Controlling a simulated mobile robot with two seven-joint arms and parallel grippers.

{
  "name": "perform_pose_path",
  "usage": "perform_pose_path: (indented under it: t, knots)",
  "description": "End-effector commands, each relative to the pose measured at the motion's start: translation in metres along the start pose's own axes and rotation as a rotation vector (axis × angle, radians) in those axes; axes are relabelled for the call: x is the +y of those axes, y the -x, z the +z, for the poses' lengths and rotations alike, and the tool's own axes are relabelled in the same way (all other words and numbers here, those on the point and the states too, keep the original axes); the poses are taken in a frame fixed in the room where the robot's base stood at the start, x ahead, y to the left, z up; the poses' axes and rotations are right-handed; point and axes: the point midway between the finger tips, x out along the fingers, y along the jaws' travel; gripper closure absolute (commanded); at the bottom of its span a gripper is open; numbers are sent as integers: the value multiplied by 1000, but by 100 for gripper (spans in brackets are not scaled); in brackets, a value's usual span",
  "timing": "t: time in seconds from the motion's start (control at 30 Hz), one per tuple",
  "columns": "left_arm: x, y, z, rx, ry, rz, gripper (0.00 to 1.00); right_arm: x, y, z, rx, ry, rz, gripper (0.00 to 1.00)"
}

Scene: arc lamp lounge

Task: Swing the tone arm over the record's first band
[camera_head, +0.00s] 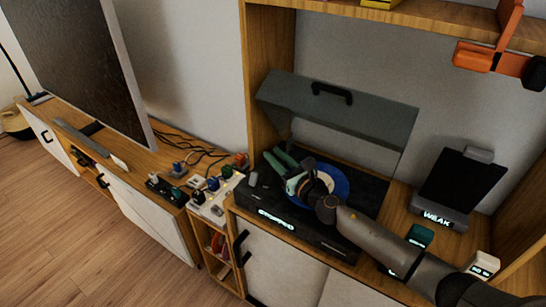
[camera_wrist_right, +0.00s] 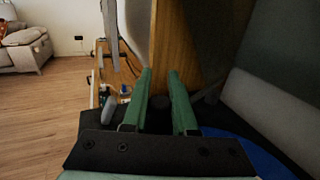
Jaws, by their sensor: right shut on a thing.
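A black record player (camera_head: 300,228) with a lit front label reading "STOPPED" sits on the wooden cabinet. Its grey lid (camera_head: 365,120) with a black handle stands open. A blue record (camera_head: 342,180) with a pale centre lies on it, partly hidden by my right gripper (camera_head: 279,159); its blue edge also shows in the right wrist view (camera_wrist_right: 245,150). My right gripper's green fingers reach over the player's left rear, beside the record. My left gripper is not in view.
A wooden side panel (camera_head: 270,85) rises left of the lid. A dark stand labelled "WEAK" (camera_head: 450,214) and a small teal box (camera_head: 420,236) stand right of the player. Small items crowd a white board (camera_head: 214,208) at left. An orange and black object (camera_head: 490,58) hangs at upper right.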

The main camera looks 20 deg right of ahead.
Motion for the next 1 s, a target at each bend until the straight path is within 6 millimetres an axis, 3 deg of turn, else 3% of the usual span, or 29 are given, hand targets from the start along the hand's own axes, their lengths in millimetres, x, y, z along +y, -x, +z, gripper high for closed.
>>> perform_pose_path:
  t: [0.13, 0.17, 0.43, 0.77, 1.0]
  knots:
    - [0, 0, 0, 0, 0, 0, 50, -1, 0, 0, 0, 0, -4, 100]
    - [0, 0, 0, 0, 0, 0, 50, -1, 0, 0, 0, 0, -4, 73]
    - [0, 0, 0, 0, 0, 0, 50, 0, 0, 0, 0, 0, -3, 43]
    - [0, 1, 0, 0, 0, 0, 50, 0, 4, 0, 0, 0, -2, 43]
    - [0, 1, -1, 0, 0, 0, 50, 0, 38, -2, 3, 0, -2, 43]
